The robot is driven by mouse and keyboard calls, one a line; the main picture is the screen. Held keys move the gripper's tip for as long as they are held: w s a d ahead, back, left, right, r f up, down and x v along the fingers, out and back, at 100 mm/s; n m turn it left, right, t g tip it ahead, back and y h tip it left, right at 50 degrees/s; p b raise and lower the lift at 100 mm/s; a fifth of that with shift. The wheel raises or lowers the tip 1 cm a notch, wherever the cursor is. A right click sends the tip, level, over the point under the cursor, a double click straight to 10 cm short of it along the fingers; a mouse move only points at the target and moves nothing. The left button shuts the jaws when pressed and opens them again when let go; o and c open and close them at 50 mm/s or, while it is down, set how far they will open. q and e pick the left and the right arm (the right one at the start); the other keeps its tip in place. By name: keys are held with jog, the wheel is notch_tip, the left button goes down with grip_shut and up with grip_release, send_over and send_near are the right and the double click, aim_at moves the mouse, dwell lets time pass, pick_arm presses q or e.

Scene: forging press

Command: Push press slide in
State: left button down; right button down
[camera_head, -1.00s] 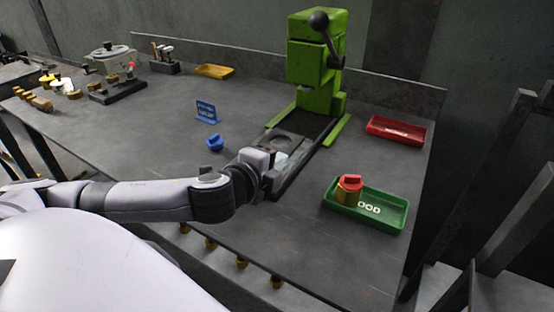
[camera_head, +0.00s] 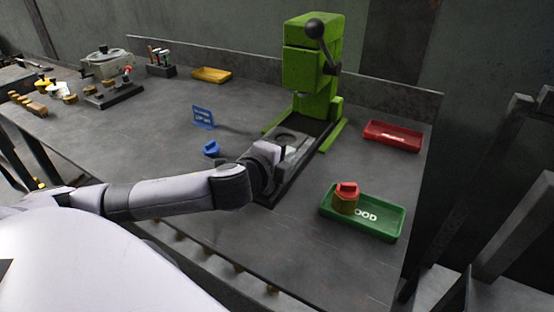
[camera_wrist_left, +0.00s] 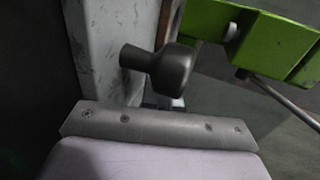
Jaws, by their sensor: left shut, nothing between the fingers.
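The green press (camera_head: 312,68) stands at the back of the table, with a black ball-ended lever (camera_head: 317,29) at its top. Its slide (camera_head: 287,136), a grey plate with a round recess, lies on a dark rail that runs from the press towards the front. My left gripper (camera_head: 274,156) is shut and empty at the slide's front end; the fingertips are hard to make out, and I cannot tell whether they touch it. The left wrist view shows a dark knob (camera_wrist_left: 172,72) close ahead and green metal (camera_wrist_left: 255,35). My right gripper is out of view.
A green tray (camera_head: 392,232) with a red-topped brass piece (camera_head: 346,198) is right of the rail. A red tray (camera_head: 393,136) is behind it. A blue piece (camera_head: 211,149) and blue sign (camera_head: 203,117) stand left. The front right of the table is clear.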

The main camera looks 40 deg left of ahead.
aim_at(304, 138)
pick_arm(q)
jog(key=w, duration=0.3)
jog(key=w+p, duration=0.1)
jog(key=w, duration=0.2)
jog(key=w+a, duration=0.1)
jog(key=w, duration=0.2)
jog(key=shift+p, duration=0.3)
jog(key=shift+r, duration=0.1)
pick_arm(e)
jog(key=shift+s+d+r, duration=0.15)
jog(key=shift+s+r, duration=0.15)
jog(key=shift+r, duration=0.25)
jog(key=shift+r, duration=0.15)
